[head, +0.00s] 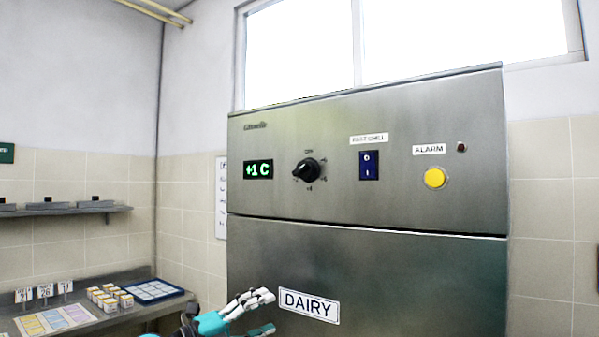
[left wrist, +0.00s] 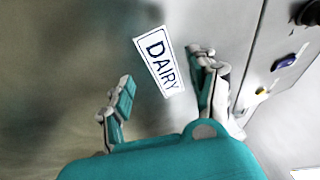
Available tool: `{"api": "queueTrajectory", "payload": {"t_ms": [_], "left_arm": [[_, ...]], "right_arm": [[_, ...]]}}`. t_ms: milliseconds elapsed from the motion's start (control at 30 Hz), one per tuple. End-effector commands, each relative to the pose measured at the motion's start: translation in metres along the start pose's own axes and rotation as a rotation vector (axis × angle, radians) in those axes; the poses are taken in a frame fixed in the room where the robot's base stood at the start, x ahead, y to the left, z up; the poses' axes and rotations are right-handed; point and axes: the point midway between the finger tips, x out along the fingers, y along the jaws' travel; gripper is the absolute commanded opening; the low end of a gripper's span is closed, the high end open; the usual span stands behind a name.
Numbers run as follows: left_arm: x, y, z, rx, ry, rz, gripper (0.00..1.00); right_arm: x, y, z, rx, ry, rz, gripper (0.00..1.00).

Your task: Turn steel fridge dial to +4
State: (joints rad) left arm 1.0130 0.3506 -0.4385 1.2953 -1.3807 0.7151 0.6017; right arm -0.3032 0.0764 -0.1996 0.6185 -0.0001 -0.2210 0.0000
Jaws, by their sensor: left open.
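The steel fridge (head: 365,270) stands in the middle of the head view, with a black dial (head: 307,170) on its upper panel. Small marks ring the dial; most are too small to read. A display (head: 258,170) left of the dial shows +1 C in green. In the left wrist view the dial (left wrist: 309,12) is partly cut off at the top right corner. My left gripper (head: 268,312) is open and empty, below the dial and in front of the door, left of the DAIRY label (head: 309,306). Its open fingers (left wrist: 165,95) also show in the left wrist view. My right gripper is out of view.
Right of the dial are a blue rocker switch (head: 369,166) and a yellow alarm button (head: 435,178). A counter (head: 100,325) at lower left holds several small boxes, a blue tray (head: 153,291) and number cards. The space before the panel is clear.

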Motion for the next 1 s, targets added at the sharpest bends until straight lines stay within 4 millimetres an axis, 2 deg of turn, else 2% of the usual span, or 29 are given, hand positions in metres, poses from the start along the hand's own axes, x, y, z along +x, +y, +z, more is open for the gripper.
{"api": "queueTrajectory", "payload": {"t_ms": [33,100,200,300,400,500,667,1000], "left_arm": [[0.003,-0.059,-0.013,0.166,0.037,0.028,0.59],[0.001,-0.12,-0.03,0.369,0.052,0.096,0.59],[-0.012,-0.192,-0.049,0.617,0.007,0.19,0.59],[-0.029,-0.248,-0.06,0.796,-0.081,0.261,0.59],[-0.045,-0.284,-0.067,0.901,-0.164,0.303,0.59],[-0.054,-0.303,-0.07,0.949,-0.212,0.322,0.59],[-0.045,-0.307,-0.067,0.958,-0.225,0.328,0.59],[0.02,-0.298,-0.044,0.954,-0.221,0.327,0.59]], "right_arm": [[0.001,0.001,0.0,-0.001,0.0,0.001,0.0],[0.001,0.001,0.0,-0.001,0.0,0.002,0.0],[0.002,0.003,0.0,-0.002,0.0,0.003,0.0],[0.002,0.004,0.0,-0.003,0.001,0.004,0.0],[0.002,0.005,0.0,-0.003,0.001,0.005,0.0],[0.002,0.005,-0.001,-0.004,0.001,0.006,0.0],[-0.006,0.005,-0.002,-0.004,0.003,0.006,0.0],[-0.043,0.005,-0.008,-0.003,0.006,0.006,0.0]]}}
